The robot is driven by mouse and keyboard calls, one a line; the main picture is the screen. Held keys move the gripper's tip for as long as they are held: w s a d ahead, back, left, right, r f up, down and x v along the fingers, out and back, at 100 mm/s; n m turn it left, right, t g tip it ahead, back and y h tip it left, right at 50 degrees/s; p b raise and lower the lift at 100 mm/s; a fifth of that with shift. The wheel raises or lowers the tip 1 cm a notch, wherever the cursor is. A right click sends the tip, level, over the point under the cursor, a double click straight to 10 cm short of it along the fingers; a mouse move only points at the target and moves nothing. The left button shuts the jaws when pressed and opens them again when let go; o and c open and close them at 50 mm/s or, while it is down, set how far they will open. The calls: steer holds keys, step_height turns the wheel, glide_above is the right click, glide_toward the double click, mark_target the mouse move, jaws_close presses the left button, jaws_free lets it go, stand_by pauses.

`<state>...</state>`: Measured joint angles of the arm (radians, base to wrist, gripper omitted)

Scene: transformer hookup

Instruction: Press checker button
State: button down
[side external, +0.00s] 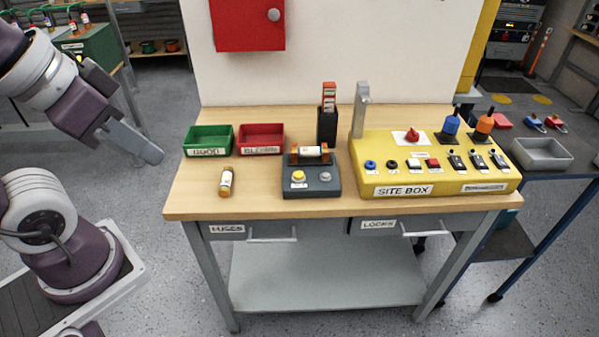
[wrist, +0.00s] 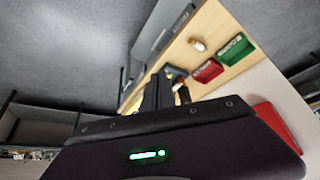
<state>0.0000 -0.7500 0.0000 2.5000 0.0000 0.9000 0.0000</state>
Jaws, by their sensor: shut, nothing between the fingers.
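The checker (side external: 312,188) is a dark grey box on the wooden workbench. Its front has a round yellow button (side external: 298,175) on the left and a round grey part (side external: 325,177) on the right. A white fuse (side external: 309,151) sits across the orange-brown holder on its top. My gripper (side external: 154,155) is shut and empty, in the air left of the bench and well apart from the checker. In the wrist view my shut fingers (wrist: 158,92) partly cover the checker, and its buttons cannot be made out there.
A black holder (side external: 327,125) rises behind the checker. The yellow site box (side external: 436,178) stands close on the right.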

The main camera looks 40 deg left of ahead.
stand_by(0.3)
steer(key=m+t+h, duration=0.1)
steer(key=m+t, duration=0.2)
steer(key=m, duration=0.8)
glide_above(295, 175)
step_height(295, 175, down, 13)
steer(key=shift+d+f, duration=0.1)
steer(key=shift+f, duration=4.3)
steer(key=shift+f, duration=0.1)
